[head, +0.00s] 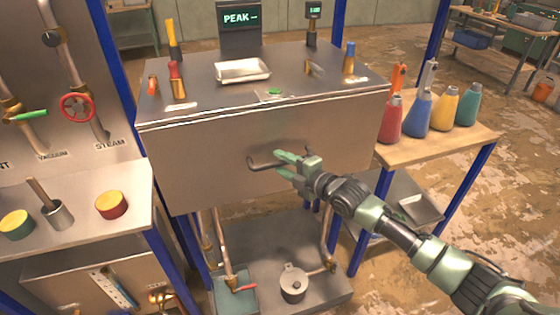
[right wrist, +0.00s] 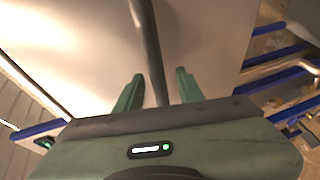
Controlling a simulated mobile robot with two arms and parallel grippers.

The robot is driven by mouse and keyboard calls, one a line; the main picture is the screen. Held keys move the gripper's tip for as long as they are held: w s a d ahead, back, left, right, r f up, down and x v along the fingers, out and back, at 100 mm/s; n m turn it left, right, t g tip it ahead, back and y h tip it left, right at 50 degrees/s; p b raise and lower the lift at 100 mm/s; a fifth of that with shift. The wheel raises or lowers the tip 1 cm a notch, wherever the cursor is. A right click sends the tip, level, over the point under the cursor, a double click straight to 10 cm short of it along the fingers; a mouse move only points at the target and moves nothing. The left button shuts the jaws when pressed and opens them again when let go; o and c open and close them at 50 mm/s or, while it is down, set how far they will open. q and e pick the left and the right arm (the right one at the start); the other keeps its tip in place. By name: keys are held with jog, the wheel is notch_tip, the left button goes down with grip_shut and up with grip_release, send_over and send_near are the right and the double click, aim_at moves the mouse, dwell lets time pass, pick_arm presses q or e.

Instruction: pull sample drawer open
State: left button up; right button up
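The sample drawer's wide brown-grey front (head: 195,165) is under the steel bench top in the middle of the head view. It looks flush with the bench. Its dark bar handle (head: 259,165) is at the middle of the front and also shows in the right wrist view (right wrist: 149,45). My green right gripper (head: 282,163) is at the handle. In the right wrist view its two fingers (right wrist: 158,90) are spread on either side of the bar, with gaps visible on both sides. The handle's right end is hidden behind the gripper. My left gripper is out of view.
On the bench top are a metal tray (head: 242,71), screwdriver-like tools (head: 177,80) and a PEAK display (head: 238,20). A pot (head: 294,283) sits on the lower shelf.

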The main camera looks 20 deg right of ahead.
jog(key=shift+w+a, duration=0.15)
jog(key=shift+w, duration=0.15)
grip_shut()
jog(key=shift+f, duration=0.1)
dwell(1.2)
